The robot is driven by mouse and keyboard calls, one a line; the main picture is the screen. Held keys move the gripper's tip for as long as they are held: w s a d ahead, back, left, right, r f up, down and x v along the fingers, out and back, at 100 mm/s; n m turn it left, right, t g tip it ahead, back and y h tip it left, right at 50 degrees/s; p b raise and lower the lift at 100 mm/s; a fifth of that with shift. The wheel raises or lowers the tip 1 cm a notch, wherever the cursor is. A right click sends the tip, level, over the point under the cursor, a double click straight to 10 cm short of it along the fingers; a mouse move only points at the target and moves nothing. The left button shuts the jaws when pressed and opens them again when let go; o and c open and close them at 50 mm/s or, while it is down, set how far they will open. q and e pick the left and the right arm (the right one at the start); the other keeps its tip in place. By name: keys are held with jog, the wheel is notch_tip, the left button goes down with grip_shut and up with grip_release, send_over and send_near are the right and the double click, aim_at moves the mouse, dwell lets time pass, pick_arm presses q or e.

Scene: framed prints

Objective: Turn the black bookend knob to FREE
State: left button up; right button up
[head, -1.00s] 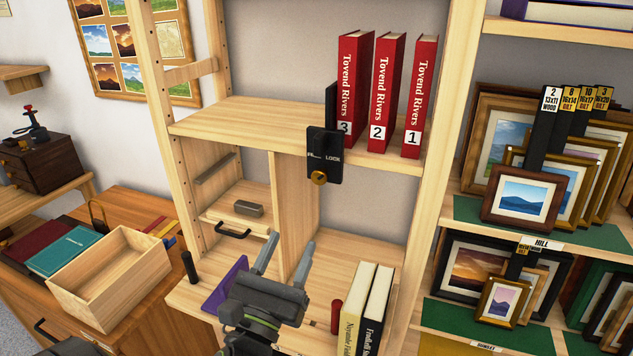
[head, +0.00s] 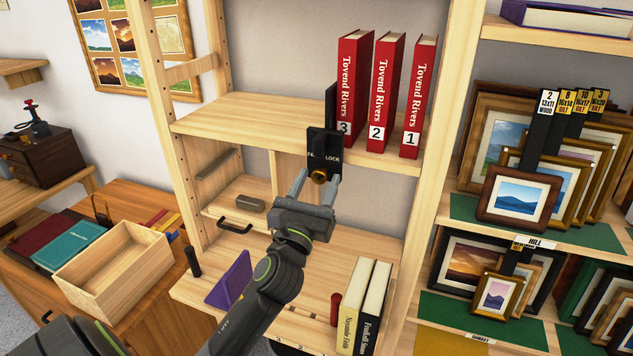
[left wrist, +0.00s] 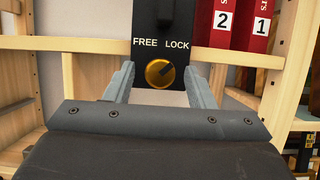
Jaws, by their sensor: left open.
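The black bookend (head: 331,143) stands on the upper shelf beside the red books, its front plate hanging over the shelf edge. The plate carries a round brass knob (head: 319,176); it also shows in the left wrist view (left wrist: 160,73). There the words FREE, at left, and LOCK, at right, are readable above it. A dark mark on the knob points up and right, toward LOCK. My left gripper (head: 318,181) is open, its fingertips on either side of the knob. The wrist view shows gaps on both sides. My right gripper is not in view.
Three red books (head: 383,95) stand right of the bookend. An open wooden box (head: 115,275) sits at left. Framed prints (head: 520,196) fill the right shelves.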

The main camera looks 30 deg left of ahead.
pick_arm(q)
jog(key=c, duration=1)
jog(key=shift+o, duration=0.2)
